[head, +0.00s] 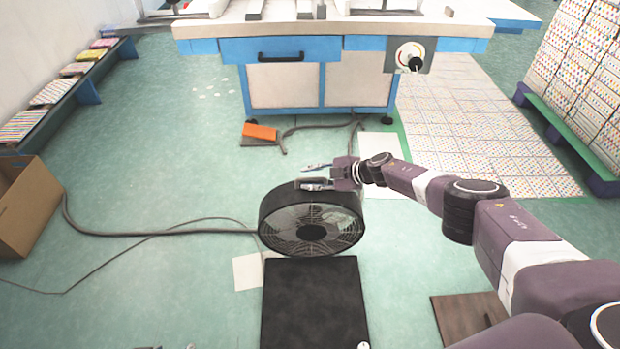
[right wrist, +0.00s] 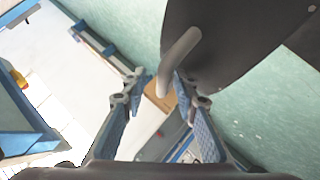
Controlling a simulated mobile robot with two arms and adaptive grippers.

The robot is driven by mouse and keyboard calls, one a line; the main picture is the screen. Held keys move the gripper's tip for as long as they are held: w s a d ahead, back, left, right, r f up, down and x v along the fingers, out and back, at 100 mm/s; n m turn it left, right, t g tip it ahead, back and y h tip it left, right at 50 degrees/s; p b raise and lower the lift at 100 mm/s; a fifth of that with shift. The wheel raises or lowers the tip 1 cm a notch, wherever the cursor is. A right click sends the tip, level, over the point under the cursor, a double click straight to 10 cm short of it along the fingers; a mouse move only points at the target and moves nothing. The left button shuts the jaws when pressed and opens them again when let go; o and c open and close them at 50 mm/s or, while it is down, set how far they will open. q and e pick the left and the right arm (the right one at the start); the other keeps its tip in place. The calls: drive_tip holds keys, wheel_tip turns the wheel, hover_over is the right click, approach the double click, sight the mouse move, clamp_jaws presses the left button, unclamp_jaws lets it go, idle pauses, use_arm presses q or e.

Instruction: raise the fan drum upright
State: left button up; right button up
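The fan drum (head: 270,215) is a black ring with a wire grille and dark hub. In the head view it rests on its rim with the grille facing me; I cannot tell its exact tilt. My right gripper (head: 312,176) is at the top of the drum, its two fingers spread apart. In the right wrist view, a grey handle (right wrist: 184,50) on the dark drum (right wrist: 228,50) reaches down between the fingertips of the right gripper (right wrist: 161,84). Gaps show beside the handle. My left gripper is not in view.
A black mat (head: 315,305) lies just in front of the drum. A workbench (head: 300,50) stands behind, with an orange block (head: 259,132) on the floor before it. A cable (head: 150,232) runs to the drum from the left. A cardboard box (head: 28,210) is at far left.

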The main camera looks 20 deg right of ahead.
drive_tip(key=shift+s, duration=0.1)
drive_tip(key=shift+v, duration=0.85)
drive_tip(key=v, duration=1)
